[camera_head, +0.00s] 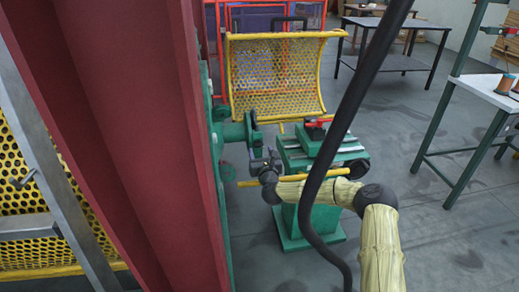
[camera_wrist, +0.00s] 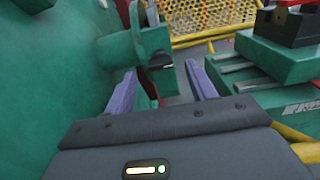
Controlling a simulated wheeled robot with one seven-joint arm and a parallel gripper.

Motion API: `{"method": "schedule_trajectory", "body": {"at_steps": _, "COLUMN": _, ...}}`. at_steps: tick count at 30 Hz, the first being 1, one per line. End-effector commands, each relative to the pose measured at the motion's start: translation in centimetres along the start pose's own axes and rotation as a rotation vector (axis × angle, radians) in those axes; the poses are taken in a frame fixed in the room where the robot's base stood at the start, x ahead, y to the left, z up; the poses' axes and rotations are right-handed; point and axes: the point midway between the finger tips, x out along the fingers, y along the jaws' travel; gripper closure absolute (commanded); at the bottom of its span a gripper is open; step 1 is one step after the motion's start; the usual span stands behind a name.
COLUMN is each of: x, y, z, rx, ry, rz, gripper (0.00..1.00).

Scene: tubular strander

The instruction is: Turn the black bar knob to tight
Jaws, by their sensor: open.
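A small dark bar-shaped piece (camera_wrist: 160,62), which looks like the black bar knob, shows on the end of a green cylindrical fitting (camera_wrist: 125,50) in the wrist view. It is partly hidden, and I cannot read its turn angle. My gripper (camera_wrist: 161,86) is open, with its two purple fingers apart and nothing between them. The dark piece lies ahead of the gap between the fingers, apart from them. In the head view my gripper (camera_head: 262,160) is beside the green machine shaft (camera_head: 236,132); the knob is too small to make out clearly there.
A green pedestal (camera_head: 300,160) with a red-and-black item (camera_head: 317,127) on top stands close on the right. A yellow perforated guard (camera_head: 277,75) is behind. A large red beam (camera_head: 130,120) blocks the left.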

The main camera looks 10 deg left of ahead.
Motion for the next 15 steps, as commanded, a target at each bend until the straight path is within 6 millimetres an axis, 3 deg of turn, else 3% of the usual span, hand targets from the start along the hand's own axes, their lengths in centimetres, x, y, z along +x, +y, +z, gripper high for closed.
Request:
{"method": "schedule_trajectory", "body": {"at_steps": 7, "x": 2.8, "y": 0.0, "z": -0.1, "rx": -0.001, "ry": 0.0, "rz": -0.001, "gripper": 0.44}}
{"method": "schedule_trajectory", "body": {"at_steps": 15, "x": 3.8, "y": 0.0, "z": 0.0, "rx": 0.0, "ry": 0.0, "rz": -0.001, "gripper": 0.44}}
